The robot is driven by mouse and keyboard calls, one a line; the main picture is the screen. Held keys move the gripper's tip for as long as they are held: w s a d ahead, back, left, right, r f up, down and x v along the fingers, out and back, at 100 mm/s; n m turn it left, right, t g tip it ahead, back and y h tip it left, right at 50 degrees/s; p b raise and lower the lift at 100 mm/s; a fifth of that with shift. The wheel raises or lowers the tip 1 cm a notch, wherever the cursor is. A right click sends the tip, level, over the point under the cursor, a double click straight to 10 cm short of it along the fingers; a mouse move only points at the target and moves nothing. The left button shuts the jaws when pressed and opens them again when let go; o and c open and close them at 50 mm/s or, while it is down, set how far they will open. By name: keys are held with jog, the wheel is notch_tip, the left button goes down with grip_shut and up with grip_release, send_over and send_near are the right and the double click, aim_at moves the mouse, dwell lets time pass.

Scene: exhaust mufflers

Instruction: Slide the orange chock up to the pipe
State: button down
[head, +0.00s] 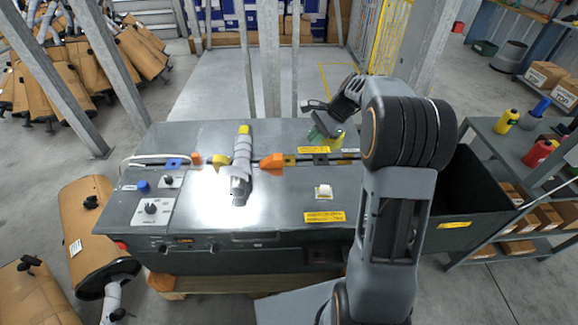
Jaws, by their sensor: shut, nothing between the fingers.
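The grey pipe (242,170) lies on the metal bench top, its yellow-capped end (243,130) pointing to the back. The orange chock (271,163) sits just right of the pipe on a dark rail, with what looks like a narrow gap between them. A yellow chock (222,163) is close to the pipe's left side. My gripper (321,126) is shut and empty over the back right of the bench, well to the right of and behind the orange chock. Its fingertips are small and partly hard to make out.
The bench top (285,205) is mostly clear in front of the rail. A control panel with knobs (151,208) is at the left. A dark bin (470,190) adjoins the right end. Metal posts rise behind the bench.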

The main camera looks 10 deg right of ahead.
aim_at(269, 163)
jog(key=w+d+f+m+y+b, duration=0.2)
jog(key=w+d+f+m, duration=0.35)
jog(key=f, duration=0.25)
jog(key=shift+n+t, duration=0.25)
jog(key=shift+t, duration=0.05)
jog(key=b+x, duration=0.1)
jog(key=x, duration=0.9)
jog(key=shift+w+a, duration=0.15)
jog(key=shift+a, duration=0.15)
jog(key=a, duration=0.3)
jog(key=shift+w+f, duration=0.1)
jog(key=shift+w, duration=0.2)
jog(key=shift+w+a+b, duration=0.1)
jog(key=shift+a+b, duration=0.2)
jog(key=shift+a, duration=0.25)
jog(key=a+p, duration=0.1)
jog(key=a, duration=0.1)
jog(key=w+a, duration=0.1)
jog(key=a, duration=0.2)
jog(key=shift+a+p, duration=0.25)
jog(key=shift+p, duration=0.15)
jog(key=shift+d, duration=0.15)
